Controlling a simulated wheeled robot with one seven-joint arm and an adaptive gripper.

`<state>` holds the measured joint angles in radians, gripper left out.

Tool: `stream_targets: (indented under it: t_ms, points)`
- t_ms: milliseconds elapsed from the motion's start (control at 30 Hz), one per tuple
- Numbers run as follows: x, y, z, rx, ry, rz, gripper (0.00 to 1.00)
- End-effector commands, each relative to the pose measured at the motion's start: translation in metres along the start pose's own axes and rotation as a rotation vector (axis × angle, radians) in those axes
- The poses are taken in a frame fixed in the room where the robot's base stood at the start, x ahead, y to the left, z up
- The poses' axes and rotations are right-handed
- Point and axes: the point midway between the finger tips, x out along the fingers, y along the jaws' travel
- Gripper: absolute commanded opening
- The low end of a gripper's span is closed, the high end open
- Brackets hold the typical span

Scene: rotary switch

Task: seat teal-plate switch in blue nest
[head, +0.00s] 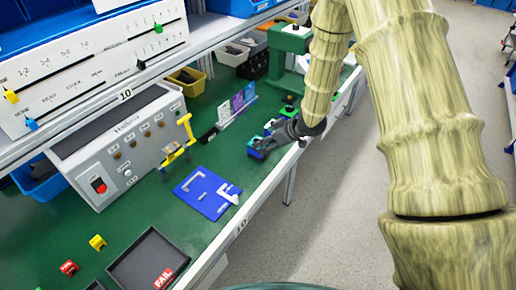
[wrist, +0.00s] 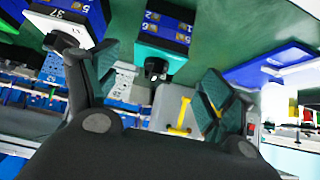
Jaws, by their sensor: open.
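The teal-plate switch (wrist: 160,60) has a blue body with numbered contacts and a black knob. In the wrist view it sits ahead of the gap between my fingers, with clear space on both sides. In the head view the switch (head: 254,152) shows partly at the tip of my gripper (head: 268,145). My gripper (wrist: 155,85) is open, and nothing is clamped in it. The blue nest (head: 205,193) is a flat blue plate with pale corner brackets on the green bench, left of and nearer than my gripper. Part of the nest (wrist: 272,68) also shows right in the wrist view.
A white-plate switch (wrist: 62,28) stands beside the left finger. A grey control box (head: 118,140) with a yellow handle stands left of the nest. A black FAIL tray (head: 150,262) lies in front. Green bench (head: 215,160) is bare between nest and gripper.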

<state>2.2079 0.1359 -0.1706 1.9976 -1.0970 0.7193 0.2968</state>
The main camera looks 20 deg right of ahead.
Motion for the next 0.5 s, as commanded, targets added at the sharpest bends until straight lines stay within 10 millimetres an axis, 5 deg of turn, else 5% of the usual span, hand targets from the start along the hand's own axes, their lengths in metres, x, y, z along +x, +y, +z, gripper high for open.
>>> stream_targets:
  t_ms: [500]
  points:
    - [0.033, 0.004, -0.001, 0.0, 0.0, 0.0, 0.82]
